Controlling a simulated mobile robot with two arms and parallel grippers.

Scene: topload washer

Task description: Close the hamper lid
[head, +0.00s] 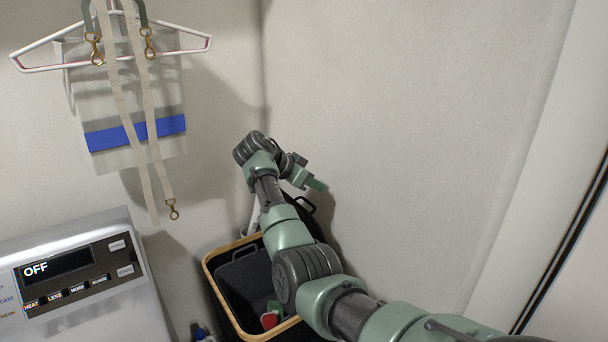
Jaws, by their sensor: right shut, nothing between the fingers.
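The hamper (207,266) stands in the corner with a light wooden rim and a dark inside, and its top is open. Its black lid (312,222) stands raised at the back, with a small loop handle at its upper edge; my right arm hides much of it. My right gripper (315,185) is shut and empty, just above the lid's upper edge and close to the wall. I cannot tell whether it touches the lid. My left gripper is out of view.
A washer (138,295) with a panel reading OFF stands at the left. A hanger (190,50) with straps and a grey-blue bag hangs on the wall above. A red and green item (270,317) lies in the hamper. Walls close in behind and right.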

